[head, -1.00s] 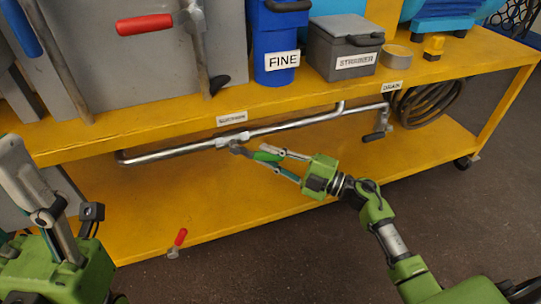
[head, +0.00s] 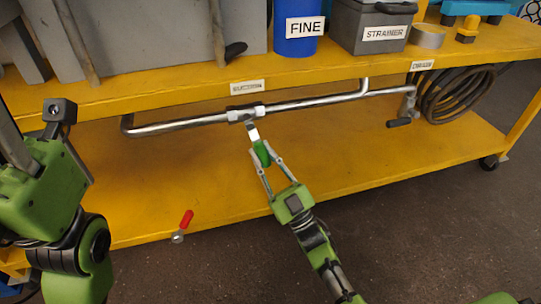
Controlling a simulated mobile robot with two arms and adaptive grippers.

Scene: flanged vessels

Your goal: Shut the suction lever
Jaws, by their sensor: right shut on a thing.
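The suction lever (head: 253,134) has a flat metal stem and a green handle. It hangs from a valve (head: 246,113) on the metal pipe (head: 185,125) below the suction label (head: 247,86). The lever points toward the front, roughly crosswise to the pipe. My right gripper (head: 264,154) is shut on the green handle, with a finger on each side. My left gripper (head: 14,140) is only partly visible at the left edge, away from the lever; its fingertips cannot be made out.
A red-handled part (head: 183,226) lies near the front of the yellow lower shelf (head: 330,150). Another lever with a dark handle (head: 399,123) hangs at the pipe's right end, beside a coiled hose (head: 455,95). A blue FINE vessel (head: 296,42) and a grey STRAINER box (head: 372,28) stand above.

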